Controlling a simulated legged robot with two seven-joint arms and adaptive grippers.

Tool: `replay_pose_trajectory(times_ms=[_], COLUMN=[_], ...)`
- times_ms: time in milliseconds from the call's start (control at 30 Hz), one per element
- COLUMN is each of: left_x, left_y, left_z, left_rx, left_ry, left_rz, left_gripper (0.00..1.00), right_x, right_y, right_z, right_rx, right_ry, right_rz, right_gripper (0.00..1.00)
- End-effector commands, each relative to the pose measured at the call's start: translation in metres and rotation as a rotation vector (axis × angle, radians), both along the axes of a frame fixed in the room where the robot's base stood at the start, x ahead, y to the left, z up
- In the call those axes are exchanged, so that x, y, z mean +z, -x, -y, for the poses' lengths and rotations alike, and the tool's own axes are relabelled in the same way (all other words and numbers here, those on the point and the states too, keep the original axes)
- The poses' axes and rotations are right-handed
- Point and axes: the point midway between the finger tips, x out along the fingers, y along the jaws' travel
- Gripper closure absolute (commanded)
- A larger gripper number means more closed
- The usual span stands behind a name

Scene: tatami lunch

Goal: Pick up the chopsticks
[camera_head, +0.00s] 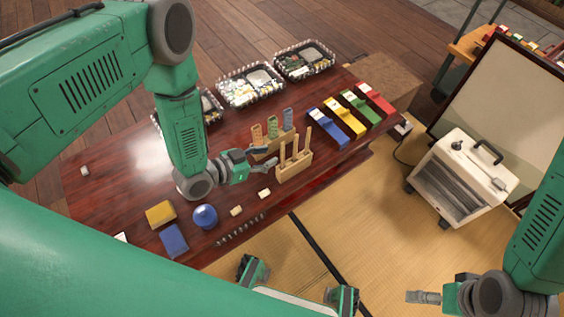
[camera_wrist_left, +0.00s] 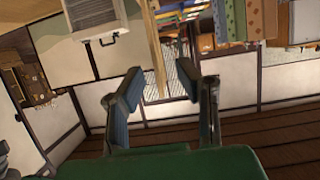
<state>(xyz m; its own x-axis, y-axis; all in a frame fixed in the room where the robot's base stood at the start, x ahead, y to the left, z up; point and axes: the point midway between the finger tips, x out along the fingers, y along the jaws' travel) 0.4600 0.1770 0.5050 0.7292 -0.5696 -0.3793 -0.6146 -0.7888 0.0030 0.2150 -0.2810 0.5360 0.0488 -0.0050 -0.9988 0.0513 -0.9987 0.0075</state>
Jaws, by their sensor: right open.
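Thin pale wooden sticks, which look like the chopsticks, stand upright in a wooden stand (camera_head: 294,165) on the dark red table (camera_head: 120,190). My left gripper (camera_head: 268,163) is just left of the stand, its fingers apart and pointing towards it. In the left wrist view the two fingers of my left gripper (camera_wrist_left: 156,84) are open, with nothing clearly held. A long pale wooden stick (camera_wrist_left: 153,42) shows between them, beyond or level with the tips; contact cannot be told. My right gripper (camera_head: 424,297) is open at the lower right, away from the table.
Patterned orange, green and blue upright pieces (camera_head: 272,126) stand just behind the stand. Coloured boxes (camera_head: 345,115) lie to the right, food trays (camera_head: 250,85) at the back. A white case (camera_head: 458,180) stands on the tatami.

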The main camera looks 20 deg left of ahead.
Motion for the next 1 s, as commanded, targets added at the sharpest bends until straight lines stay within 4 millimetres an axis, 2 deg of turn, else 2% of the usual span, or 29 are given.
replay_pose_trajectory(times_ms=[333,667,767,800,1000], left_x=[-0.018,-0.021,-0.021,-0.021,-0.020], left_y=[-0.031,-0.037,-0.037,-0.037,-0.037], left_z=[0.032,0.033,0.033,0.034,0.035], left_rx=[-0.003,0.000,0.000,-0.001,0.000], left_ry=[-0.007,-0.003,-0.003,-0.003,-0.006], left_rz=[0.002,-0.002,-0.002,-0.001,-0.002], left_gripper=[0.71,0.71,0.97,1.00,1.00], right_x=[-0.020,-0.021,-0.021,-0.021,-0.021], right_y=[0.000,-0.001,-0.001,-0.001,-0.001], right_z=[0.000,0.000,0.000,0.000,0.000], right_rx=[0.000,0.000,0.000,0.000,0.000], right_ry=[0.000,0.000,0.000,0.000,0.000], right_rz=[0.001,0.001,0.002,0.002,0.002], right_gripper=[0.08,0.08,0.08,0.08,0.08])
